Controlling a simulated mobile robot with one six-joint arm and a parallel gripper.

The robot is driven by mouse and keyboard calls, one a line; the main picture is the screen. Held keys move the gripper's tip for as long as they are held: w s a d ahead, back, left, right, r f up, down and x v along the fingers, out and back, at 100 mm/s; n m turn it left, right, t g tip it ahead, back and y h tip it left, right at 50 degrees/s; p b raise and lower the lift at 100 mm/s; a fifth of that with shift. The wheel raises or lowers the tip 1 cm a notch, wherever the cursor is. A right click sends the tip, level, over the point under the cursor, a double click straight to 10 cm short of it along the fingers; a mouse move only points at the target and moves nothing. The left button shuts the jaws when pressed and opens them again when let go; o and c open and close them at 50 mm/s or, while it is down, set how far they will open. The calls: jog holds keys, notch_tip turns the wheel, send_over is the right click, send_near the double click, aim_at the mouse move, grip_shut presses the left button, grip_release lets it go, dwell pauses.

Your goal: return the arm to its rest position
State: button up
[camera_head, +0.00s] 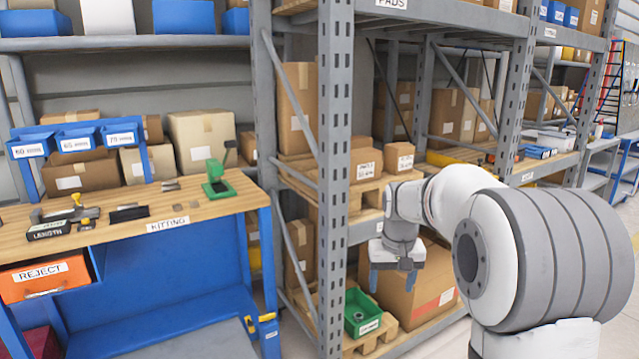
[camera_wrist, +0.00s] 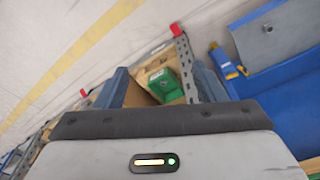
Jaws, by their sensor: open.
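My arm, white with grey bands, fills the right of the head view and bends down in front of the shelving. My gripper (camera_head: 397,280) hangs pointing down, with blue fingers apart and nothing visible between them. In the head view it overlaps a large cardboard box on the low shelf; whether it touches the box cannot be told. In the wrist view the gripper (camera_wrist: 160,85) has its two blue fingers spread. A green bin (camera_wrist: 166,84) shows beyond them, below the gripper.
The grey rack (camera_head: 336,150) with cardboard boxes stands close by. The green bin (camera_head: 362,312) sits low on a wooden pallet. A blue kitting bench (camera_head: 150,290) with a wooden top (camera_head: 150,200) is at left. A green tool (camera_head: 217,180) stands on it. Open floor shows at far right.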

jog(key=s+r+p, duration=0.4)
jog(key=s, duration=0.5)
jog(key=s+r+p, duration=0.5)
jog(key=s, duration=0.4)
jog(key=s+r+t+p, duration=0.1)
jog(key=s+r+p, duration=0.3)
jog(key=s, duration=0.5)
jog(key=shift+s+a+r+p, duration=0.2)
jog(key=shift+a+r+p, duration=0.15)
jog(key=shift+r, duration=0.2)
